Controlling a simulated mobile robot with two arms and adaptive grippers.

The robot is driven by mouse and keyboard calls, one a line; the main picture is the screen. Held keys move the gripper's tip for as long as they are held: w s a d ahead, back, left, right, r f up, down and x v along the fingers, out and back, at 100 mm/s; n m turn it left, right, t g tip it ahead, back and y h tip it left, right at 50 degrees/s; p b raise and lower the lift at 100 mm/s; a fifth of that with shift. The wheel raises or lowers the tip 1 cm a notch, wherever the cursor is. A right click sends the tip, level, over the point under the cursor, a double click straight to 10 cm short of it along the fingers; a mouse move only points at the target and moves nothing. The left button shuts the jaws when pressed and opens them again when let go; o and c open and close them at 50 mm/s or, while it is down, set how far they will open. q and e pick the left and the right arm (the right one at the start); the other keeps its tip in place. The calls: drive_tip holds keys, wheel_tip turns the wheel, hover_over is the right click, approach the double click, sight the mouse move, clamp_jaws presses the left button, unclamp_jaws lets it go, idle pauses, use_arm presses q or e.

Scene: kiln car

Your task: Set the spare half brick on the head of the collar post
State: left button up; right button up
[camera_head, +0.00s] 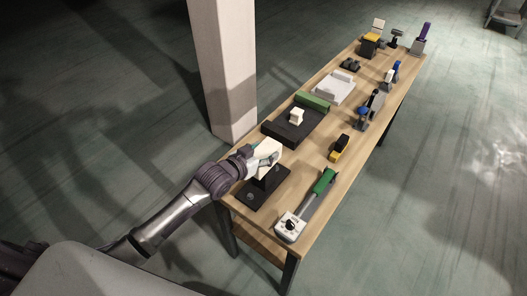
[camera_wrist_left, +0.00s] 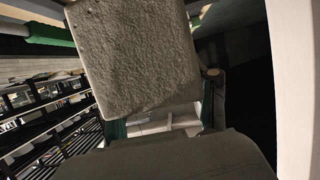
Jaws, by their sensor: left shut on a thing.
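My left gripper (camera_head: 256,161) is shut on a cream half brick (camera_head: 268,147) near the front left of the table. In the left wrist view the brick (camera_wrist_left: 130,55) looks rough and grey-beige, slightly tilted, and fills the upper middle. A dark stand (camera_head: 265,188), perhaps the collar post, is on the table directly below the brick; its head is hard to make out behind the gripper and brick. I cannot tell whether the brick touches it. A smaller cream block (camera_head: 297,116) sits on a dark tray farther back. My right gripper is out of view.
The dark tray (camera_head: 283,133) has a green bar (camera_head: 312,101) along its far side. A pale pillar (camera_head: 226,65) stands close to the table's left side.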

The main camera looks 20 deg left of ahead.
use_arm(q)
drive_tip(key=shift+f+b, duration=0.3)
drive_tip(key=shift+f, duration=0.15)
idle(0.3)
drive_tip(key=o, duration=1.5)
drive_tip(key=shift+f, duration=0.1)
drive_tip(key=shift+p+v, duration=1.15)
drive_tip(key=shift+v, duration=0.1)
drive_tip(key=p+v, duration=0.4)
drive_tip(key=v, duration=0.1)
drive_tip(key=shift+s, duration=0.25)
